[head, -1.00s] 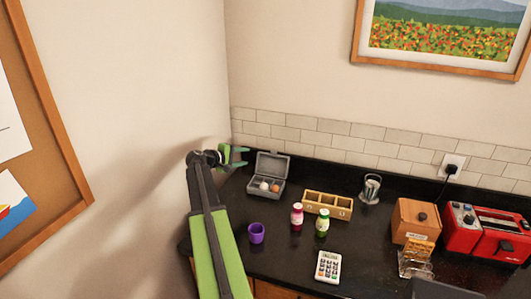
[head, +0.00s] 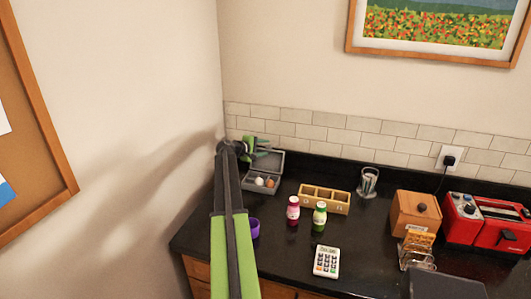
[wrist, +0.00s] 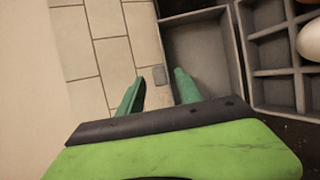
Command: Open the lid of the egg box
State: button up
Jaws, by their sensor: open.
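The grey egg box (head: 258,188) sits on the dark counter near the left wall corner, with eggs (head: 265,182) in its compartments. Its lid (head: 270,160) stands raised at the back. In the wrist view the lid's hollow inside (wrist: 200,45) is beside the divided tray (wrist: 268,45), where an egg (wrist: 310,42) shows at the right edge. My gripper (head: 256,146) is open at the lid's upper left. In the wrist view its green fingers (wrist: 158,88) lie on either side of the lid's edge, near a small grey tab (wrist: 159,75). Whether they touch the lid is unclear.
A purple cup (head: 254,229) is partly behind my arm. A pink-red bottle (head: 293,211), a green bottle (head: 319,216) and a wooden divided box (head: 325,198) stand to the right. The tiled wall (head: 290,130) is close behind the lid.

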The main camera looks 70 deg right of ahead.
jog(key=shift+s+d+f, duration=0.15)
jog(key=shift+s+d, duration=0.05)
jog(key=shift+d, duration=0.25)
jog(key=c, duration=0.8)
grip_shut()
jog(key=shift+w, duration=0.1)
